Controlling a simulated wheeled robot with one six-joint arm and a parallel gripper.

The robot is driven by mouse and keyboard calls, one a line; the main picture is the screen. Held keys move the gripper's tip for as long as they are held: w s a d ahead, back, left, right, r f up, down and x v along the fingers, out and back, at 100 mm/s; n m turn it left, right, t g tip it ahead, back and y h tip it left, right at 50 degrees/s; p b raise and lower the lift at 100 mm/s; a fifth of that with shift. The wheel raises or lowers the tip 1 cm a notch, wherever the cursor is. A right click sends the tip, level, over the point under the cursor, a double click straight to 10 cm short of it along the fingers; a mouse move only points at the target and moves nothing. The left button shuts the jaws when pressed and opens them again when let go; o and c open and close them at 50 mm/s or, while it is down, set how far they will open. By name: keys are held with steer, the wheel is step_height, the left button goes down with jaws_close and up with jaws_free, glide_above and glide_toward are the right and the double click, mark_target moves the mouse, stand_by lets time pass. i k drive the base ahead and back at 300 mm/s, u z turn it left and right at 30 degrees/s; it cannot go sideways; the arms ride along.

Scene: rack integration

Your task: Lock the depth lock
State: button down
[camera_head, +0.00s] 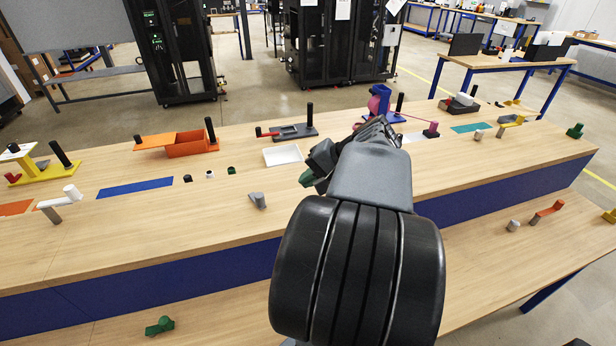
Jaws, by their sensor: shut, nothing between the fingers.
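My gripper (376,128) is near the middle of the long wooden bench, beyond my dark arm. It looks shut, with nothing seen in it; its fingertips are small and partly hidden by my wrist. I cannot tell for sure which part is the depth lock. Just beyond the gripper stands a fixture with a blue block (379,98), a pink rounded part (374,104) and a black post (399,103). My gripper overlaps its lower left side in the picture, and I cannot tell whether they touch. A grey fixture (296,131) with a red handle (266,132) and black post lies to its left.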

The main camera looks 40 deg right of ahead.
mark_target(258, 199)
steer(key=k, duration=1)
